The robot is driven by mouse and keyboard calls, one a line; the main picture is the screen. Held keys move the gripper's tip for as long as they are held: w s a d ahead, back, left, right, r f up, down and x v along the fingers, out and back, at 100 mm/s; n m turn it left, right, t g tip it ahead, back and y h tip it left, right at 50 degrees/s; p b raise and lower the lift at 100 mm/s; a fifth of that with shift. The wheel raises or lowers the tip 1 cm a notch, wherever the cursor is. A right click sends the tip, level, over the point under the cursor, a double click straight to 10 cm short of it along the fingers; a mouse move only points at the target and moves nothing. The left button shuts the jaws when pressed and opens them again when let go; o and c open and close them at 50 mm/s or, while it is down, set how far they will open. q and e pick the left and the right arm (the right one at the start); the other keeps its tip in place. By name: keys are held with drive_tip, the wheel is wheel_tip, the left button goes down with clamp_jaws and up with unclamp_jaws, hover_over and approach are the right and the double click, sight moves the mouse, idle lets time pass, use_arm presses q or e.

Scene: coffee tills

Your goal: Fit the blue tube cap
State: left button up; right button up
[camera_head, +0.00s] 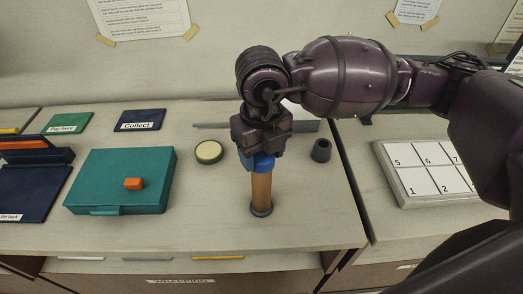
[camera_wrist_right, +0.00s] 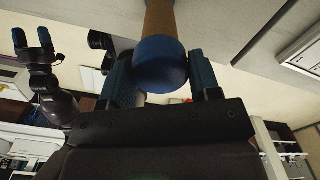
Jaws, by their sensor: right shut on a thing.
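The tan tube (camera_head: 261,190) stands upright on the counter in a dark round foot (camera_head: 261,210). The blue cap (camera_head: 264,164) is at its top end, and my right gripper (camera_head: 258,154) is shut on it from above. In the right wrist view the blue cap (camera_wrist_right: 161,66) sits between the two fingers, with the tan tube (camera_wrist_right: 160,18) meeting it. The cap and tube look in line and touching; I cannot tell how far the cap is seated. My left gripper (camera_wrist_right: 33,42) shows only in the right wrist view, its fingers apart and empty.
A teal box (camera_head: 95,170) with an orange block (camera_head: 133,184) stands left. A round pale-topped disc (camera_head: 208,151) and a small dark cylinder (camera_head: 321,150) flank the tube. A numbered tray (camera_head: 412,198) is on the right counter. The counter in front of the disc is clear.

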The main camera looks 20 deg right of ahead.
idle(0.4)
drive_tip(key=shift+f+b, duration=0.3)
drive_tip(key=shift+f, duration=0.05)
drive_tip(key=shift+r, duration=0.15)
drive_tip(key=shift+r, duration=0.2)
idle(0.3)
idle(1.2)
drive_tip(key=shift+f, duration=0.35)
drive_tip(key=shift+r, duration=0.35)
drive_tip(key=shift+s, duration=0.15)
idle(0.4)
